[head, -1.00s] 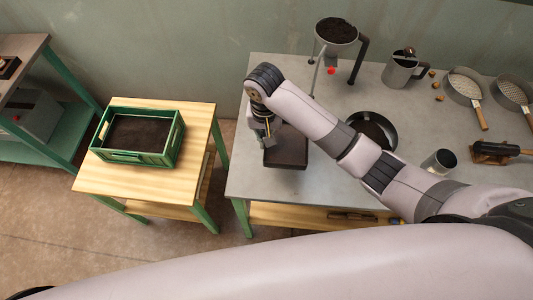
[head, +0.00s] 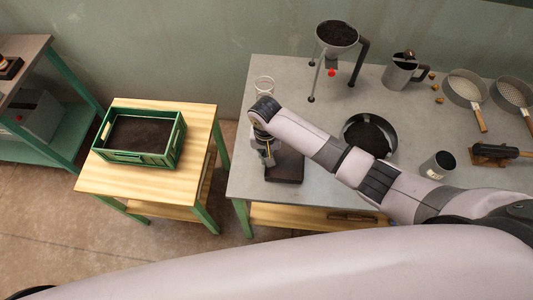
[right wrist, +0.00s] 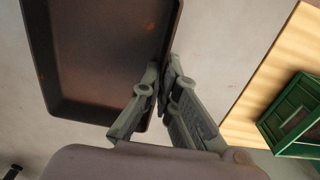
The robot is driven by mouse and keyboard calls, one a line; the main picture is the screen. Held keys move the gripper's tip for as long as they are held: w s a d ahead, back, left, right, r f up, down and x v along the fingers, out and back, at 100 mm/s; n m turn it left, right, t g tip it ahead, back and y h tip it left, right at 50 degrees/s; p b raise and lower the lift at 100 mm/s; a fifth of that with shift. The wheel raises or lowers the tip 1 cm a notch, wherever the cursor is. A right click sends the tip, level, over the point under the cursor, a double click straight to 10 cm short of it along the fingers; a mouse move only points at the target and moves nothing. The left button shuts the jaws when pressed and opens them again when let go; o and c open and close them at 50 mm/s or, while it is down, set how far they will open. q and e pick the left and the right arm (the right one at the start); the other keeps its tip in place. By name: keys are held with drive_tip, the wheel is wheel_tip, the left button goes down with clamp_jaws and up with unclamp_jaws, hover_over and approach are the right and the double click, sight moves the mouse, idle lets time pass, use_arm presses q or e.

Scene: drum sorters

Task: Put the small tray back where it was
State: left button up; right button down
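The small tray (head: 287,168) is dark brown and shallow. It is at the left end of the grey bench in the head view; I cannot tell whether it touches the top. In the right wrist view the empty-looking tray (right wrist: 100,55) fills the upper left. My right gripper (right wrist: 164,85) is shut on its side wall, one finger inside and one outside. In the head view the right gripper (head: 268,158) is at the tray's left side, partly hidden by its own wrist. My left gripper is not in view.
A glass jar (head: 263,84) stands just behind my right wrist. A green crate (head: 140,158) of soil is on the wooden table (head: 110,180).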

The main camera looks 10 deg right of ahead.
drive_tip(key=c, duration=2.3)
unclamp_jaws()
drive_tip(key=shift+f, duration=0.1)
drive_tip(key=o, duration=0.5)
wheel_tip(320, 180, up, 12)
drive_tip(key=shift+r+b, duration=0.2)
drive_tip(key=shift+b, duration=0.25)
drive_tip(key=shift+a, duration=0.1)
